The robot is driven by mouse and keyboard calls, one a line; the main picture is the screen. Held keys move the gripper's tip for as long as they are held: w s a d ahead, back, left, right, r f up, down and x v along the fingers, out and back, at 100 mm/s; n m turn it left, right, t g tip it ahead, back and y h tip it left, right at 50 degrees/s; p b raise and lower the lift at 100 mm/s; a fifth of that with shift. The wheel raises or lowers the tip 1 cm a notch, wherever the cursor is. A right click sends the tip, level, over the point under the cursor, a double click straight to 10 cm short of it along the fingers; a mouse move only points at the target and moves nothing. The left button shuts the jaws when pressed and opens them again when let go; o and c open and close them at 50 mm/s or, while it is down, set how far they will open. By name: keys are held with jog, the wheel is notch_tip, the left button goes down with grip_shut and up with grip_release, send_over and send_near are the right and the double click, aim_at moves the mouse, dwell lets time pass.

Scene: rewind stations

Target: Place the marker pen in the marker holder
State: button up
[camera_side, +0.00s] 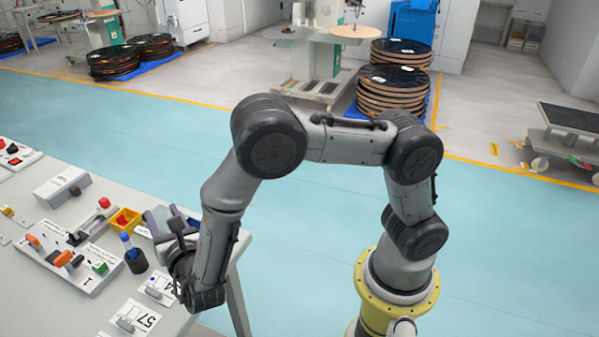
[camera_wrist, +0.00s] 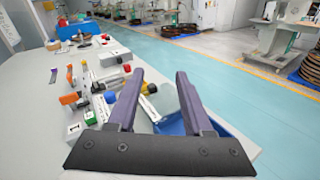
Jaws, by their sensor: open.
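A yellow bin (camera_side: 137,222) with red pieces stands behind the cup. A panel with orange handles (camera_side: 82,276) lies left of it. A blue bin (camera_wrist: 172,126) shows below the right finger. The table's right edge is close to my gripper.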

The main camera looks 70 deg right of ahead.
jog(key=s+d+r+m+g+h, duration=0.2)
jog(key=s+d+r+m+g, duration=0.15)
jog(key=d, duration=0.25)
jog(key=s+d+r+m+g+h, duration=0.1)
jog(key=s+d+r+m+g, duration=0.15)
jog(key=d+r+m, duration=0.2)
jog(key=s+d+r+m+g+y, duration=0.25)
jog(key=s+d+m+g, duration=0.35)
jog(key=s+d+m, duration=0.45)
jog(key=s+a+r+m+t+y, duration=0.2)
jog(key=s+a+m+y, duration=0.7)
jog(key=s, duration=0.5)
jog(key=shift+a+r+t, duration=0.3)
